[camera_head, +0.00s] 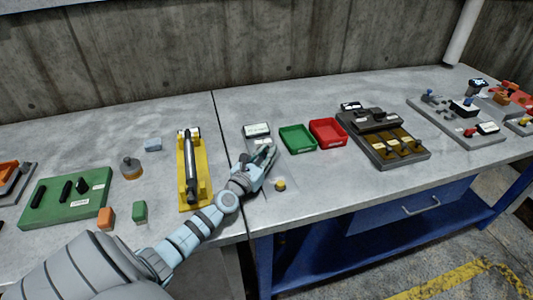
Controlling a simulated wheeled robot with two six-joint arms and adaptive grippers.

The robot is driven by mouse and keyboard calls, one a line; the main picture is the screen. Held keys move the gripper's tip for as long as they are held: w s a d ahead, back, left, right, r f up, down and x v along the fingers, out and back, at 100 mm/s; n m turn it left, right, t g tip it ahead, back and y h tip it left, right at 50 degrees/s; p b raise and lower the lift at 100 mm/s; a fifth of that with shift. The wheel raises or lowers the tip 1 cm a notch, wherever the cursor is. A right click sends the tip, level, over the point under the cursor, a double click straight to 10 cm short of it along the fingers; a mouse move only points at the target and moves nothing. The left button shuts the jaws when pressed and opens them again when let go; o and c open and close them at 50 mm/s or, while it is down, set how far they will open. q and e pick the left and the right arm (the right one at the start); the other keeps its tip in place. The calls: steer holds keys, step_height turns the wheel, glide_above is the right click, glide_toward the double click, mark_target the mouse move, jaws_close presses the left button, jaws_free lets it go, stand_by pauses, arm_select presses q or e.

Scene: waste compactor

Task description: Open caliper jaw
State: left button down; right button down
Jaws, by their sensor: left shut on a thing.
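A dark block with a white label (257,131) stands just behind the fingers. A small yellow knob (280,185) sits on the plate to the right of and in front of the gripper. My right gripper is not in view.
A yellow cradle with a dark rod (205,172) stands left of my arm. Green (297,139) and red (328,132) trays lie to the right, then a dark block fixture (411,155). A green board (75,213) and small blocks lie left. The front right bench top is clear.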

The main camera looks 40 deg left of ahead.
arm_select(q)
steer(key=shift+s+d+p, duration=0.5)
steer(key=shift+s+d, duration=0.25)
steer(key=shift+d, duration=0.25)
steer(key=c, duration=1.5)
jaws_free()
steer(key=s, duration=0.4)
steer(key=s+d, duration=0.1)
steer(key=s, duration=0.3)
steer(key=s+d, duration=0.1)
steer(key=s, duration=0.3)
steer(key=shift+w, duration=0.1)
